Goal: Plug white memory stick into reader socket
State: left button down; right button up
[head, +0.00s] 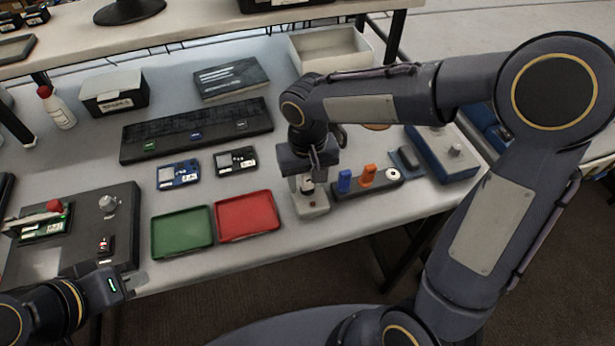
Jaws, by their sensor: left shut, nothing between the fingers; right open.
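A small white piece, apparently the white memory stick (307,185), stands upright at the top of a light grey block, apparently the reader (315,208), which has a red mark on its front. My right gripper (308,182) points down over this block, open, with its fingers around the white piece. The fingers hide part of the stick and the socket, so I cannot tell how deep it sits. My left gripper (138,281) is shut and empty near the table's front left edge, far from the reader.
A red tray (247,216) and a green tray (182,232) lie left. A dark fixture board (75,250) lies near my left gripper.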

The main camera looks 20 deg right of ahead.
notch_tip(320, 180, up, 8)
jog(key=shift+f, duration=0.25)
jog(key=shift+r, duration=0.15)
dwell(0.5)
jog(key=shift+s+d+r, duration=0.15)
jog(key=shift+s+d, duration=0.05)
jog(key=shift+d, duration=0.15)
jog(key=s+d+f+m+t+y, duration=0.1)
jog(key=s+d, duration=0.3)
jog(key=s, duration=0.4)
jog(key=s+d+f+m+t+y, duration=0.1)
jog(key=s+d+t+y, duration=0.1)
jog(key=s+d+t, duration=0.2)
jog(key=s, duration=0.3)
jog(key=shift+s+d+t+y, duration=0.25)
jog(key=shift+s+t+y, duration=0.05)
jog(key=shift+s+y, duration=0.1)
